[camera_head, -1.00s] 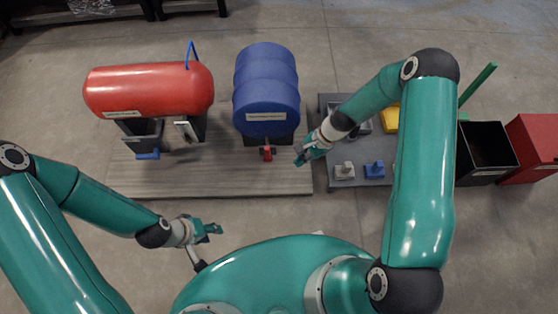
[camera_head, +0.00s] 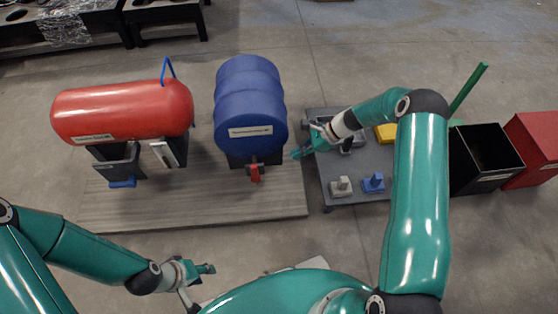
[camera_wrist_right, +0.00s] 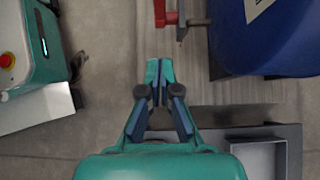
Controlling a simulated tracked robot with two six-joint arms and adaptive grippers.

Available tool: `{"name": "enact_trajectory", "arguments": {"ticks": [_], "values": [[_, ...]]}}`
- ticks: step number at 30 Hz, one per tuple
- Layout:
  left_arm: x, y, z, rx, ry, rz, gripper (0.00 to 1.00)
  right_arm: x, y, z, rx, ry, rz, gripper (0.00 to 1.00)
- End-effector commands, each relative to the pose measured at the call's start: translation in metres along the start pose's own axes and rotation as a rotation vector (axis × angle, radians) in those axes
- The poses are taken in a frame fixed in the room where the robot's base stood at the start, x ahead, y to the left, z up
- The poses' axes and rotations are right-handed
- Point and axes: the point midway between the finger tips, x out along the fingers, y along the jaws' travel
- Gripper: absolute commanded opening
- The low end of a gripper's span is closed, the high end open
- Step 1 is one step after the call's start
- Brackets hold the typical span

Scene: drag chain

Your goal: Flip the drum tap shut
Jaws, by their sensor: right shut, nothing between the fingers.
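The blue drum (camera_head: 250,105) lies on its side on a dark stand, its labelled end facing me. Its tap, with a red handle (camera_head: 255,173), sticks out low at the front. In the right wrist view the red handle (camera_wrist_right: 160,14) is at the top edge, partly cut off, beside the drum (camera_wrist_right: 270,40). My right gripper (camera_head: 298,153) is right of the tap, apart from it. In the wrist view its fingertips (camera_wrist_right: 158,72) are together and empty, with a gap to the handle. My left gripper (camera_head: 207,269) is low and away from the drum; its finger opening is unclear.
A red tank (camera_head: 125,110) with a blue handle stands left of the drum on the same wooden platform (camera_head: 200,215). A grey table (camera_head: 352,195) with small blocks stands at right, under my right arm. Black (camera_head: 485,160) and red bins are further right.

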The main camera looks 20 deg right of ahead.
Motion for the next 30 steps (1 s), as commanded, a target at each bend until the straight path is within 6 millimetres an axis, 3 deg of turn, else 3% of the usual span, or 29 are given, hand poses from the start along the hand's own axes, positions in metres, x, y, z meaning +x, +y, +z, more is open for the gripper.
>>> {"name": "enact_trajectory", "arguments": {"ticks": [5,17,22,30], "values": [[0.007,-0.003,0.0,0.0,0.0,0.0,0.4,0.022,0.001,-0.002,-0.001,0.0,0.003,0.0],[0.029,-0.011,0.0,0.0,0.0,0.0,0.4,0.102,0.001,-0.003,-0.001,0.001,0.002,0.0],[0.034,-0.012,0.0,0.0,0.0,0.0,0.4,0.117,0.001,0.017,-0.003,0.001,0.0,0.0],[0.036,-0.013,0.0,0.0,0.0,0.0,0.4,0.125,0.001,0.028,0.0,0.001,0.0,0.0]]}}
